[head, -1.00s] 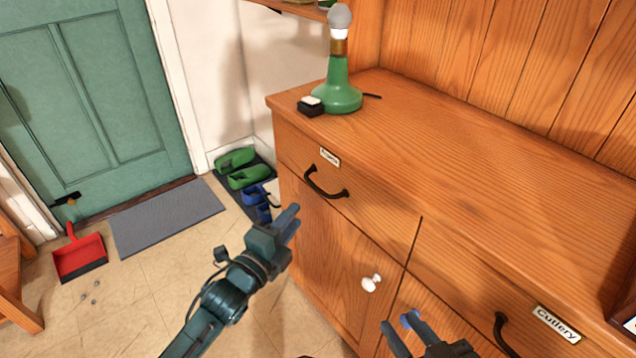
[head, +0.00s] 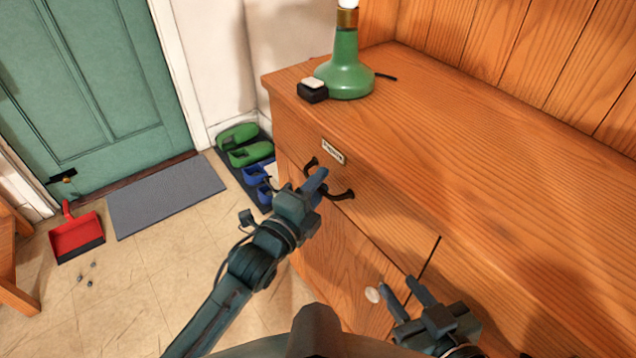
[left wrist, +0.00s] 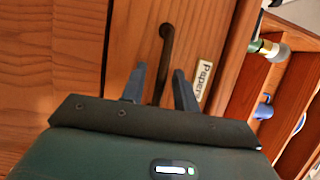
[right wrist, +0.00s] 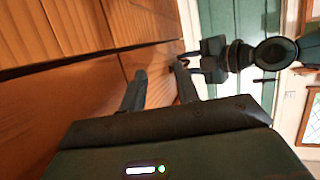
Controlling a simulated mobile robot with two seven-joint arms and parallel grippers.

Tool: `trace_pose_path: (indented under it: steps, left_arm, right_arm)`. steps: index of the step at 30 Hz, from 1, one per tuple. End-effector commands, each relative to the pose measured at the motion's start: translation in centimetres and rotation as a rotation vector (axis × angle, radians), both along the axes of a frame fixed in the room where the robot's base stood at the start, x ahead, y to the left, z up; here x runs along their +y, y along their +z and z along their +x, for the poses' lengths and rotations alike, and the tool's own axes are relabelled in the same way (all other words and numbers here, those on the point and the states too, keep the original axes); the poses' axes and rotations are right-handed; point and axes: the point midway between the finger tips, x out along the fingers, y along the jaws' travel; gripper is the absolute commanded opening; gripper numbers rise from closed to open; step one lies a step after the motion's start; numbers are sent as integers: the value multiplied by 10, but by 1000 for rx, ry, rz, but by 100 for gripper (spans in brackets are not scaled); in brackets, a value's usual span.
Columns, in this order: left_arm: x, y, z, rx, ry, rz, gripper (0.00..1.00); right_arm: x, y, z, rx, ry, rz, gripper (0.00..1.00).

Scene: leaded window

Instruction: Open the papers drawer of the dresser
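The papers drawer (head: 375,205) is shut flush in the dresser's upper left front. Its label (head: 333,151) reads "Papers" in the left wrist view (left wrist: 205,75). Its dark curved handle (head: 341,195) is partly hidden by my left gripper in the head view. My left gripper (head: 314,186) is at the handle with its fingers apart. In the left wrist view the handle (left wrist: 165,50) passes between the open fingertips; I cannot tell whether either touches it. My right gripper (head: 405,286) is open and empty in front of the dresser, beside the white door knob (head: 373,294).
A green lamp (head: 345,72) and a small black box (head: 313,92) stand on the dresser top (head: 480,150). Green shoes (head: 245,145) and blue shoes lie on a dark mat by the wall. A red dustpan (head: 77,237) and grey doormat (head: 165,195) lie on otherwise mostly clear floor.

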Motion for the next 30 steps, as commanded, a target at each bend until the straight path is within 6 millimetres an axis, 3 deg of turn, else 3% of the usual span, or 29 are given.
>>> trace_pose_path:
  steps: [2, 12, 30]
  left_arm:
    - [0, 0, 0, 0, 0, 0, 29]
    - [0, 0, 0, 0, 0, 0, 1]
    - [4, 0, 3, -1, 1, 2, 0]
  right_arm:
    - [0, 0, 0, 1, 1, 0, 31]
    - [0, -1, 0, 2, 1, 0, 31]
    - [-1, -1, -2, 7, -1, -2, 31]
